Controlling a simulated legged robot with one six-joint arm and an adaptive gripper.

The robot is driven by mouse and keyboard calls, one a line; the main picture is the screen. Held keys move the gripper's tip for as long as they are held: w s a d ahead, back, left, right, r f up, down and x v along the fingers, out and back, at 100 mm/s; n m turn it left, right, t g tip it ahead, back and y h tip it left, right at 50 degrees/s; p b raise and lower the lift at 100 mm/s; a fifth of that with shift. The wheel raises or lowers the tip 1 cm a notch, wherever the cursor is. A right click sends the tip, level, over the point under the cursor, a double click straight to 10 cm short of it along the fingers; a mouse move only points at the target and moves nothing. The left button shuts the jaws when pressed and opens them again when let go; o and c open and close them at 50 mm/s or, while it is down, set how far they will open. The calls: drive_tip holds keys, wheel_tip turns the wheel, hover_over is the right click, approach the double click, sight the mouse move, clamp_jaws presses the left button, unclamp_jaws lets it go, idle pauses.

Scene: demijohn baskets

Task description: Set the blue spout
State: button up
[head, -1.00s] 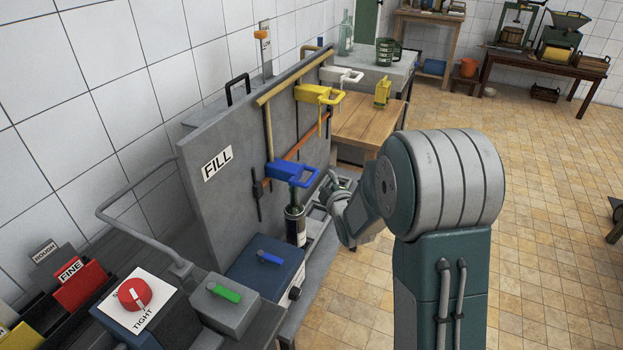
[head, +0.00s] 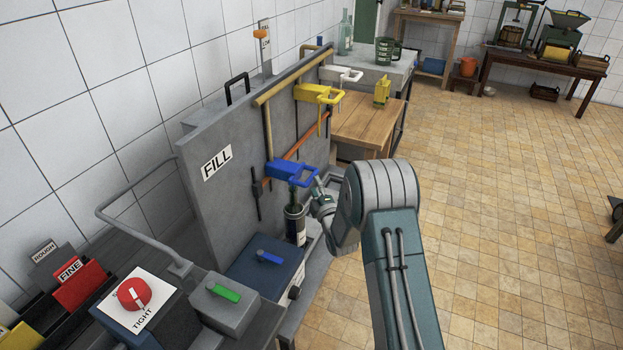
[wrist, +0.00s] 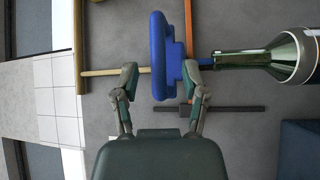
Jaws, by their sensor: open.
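The blue spout (head: 290,172) sticks out from the grey FILL panel in the head view, with a loop handle at its outer end. A green glass bottle (head: 295,225) stands upright below it. In the wrist view the blue spout (wrist: 158,60) lies between my two fingers, and its thin nozzle reaches to the bottle neck (wrist: 245,58). My gripper (wrist: 162,80) is open, one finger on each side of the blue handle; I cannot tell whether either finger touches it. In the head view my gripper (head: 321,195) is at the handle's outer end, partly hidden by my arm.
The grey panel (head: 215,195) stands behind the spout. Yellow (head: 318,94) and white (head: 342,74) spouts sit farther along it. A blue box (head: 262,275) with a lever stands in front of the bottle. A wooden table (head: 368,120) is beyond.

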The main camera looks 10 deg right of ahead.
sight(312, 176)
drive_tip(key=shift+w+a+r, duration=0.15)
drive_tip(key=shift+w, duration=0.8)
drive_tip(key=shift+w+a+r, duration=0.1)
drive_tip(key=shift+w+a, duration=0.05)
drive_tip(key=shift+w, duration=0.8)
clamp_jaws()
wheel_tip(312, 176, up, 18)
drive_tip(key=shift+r, duration=0.1)
unclamp_jaws()
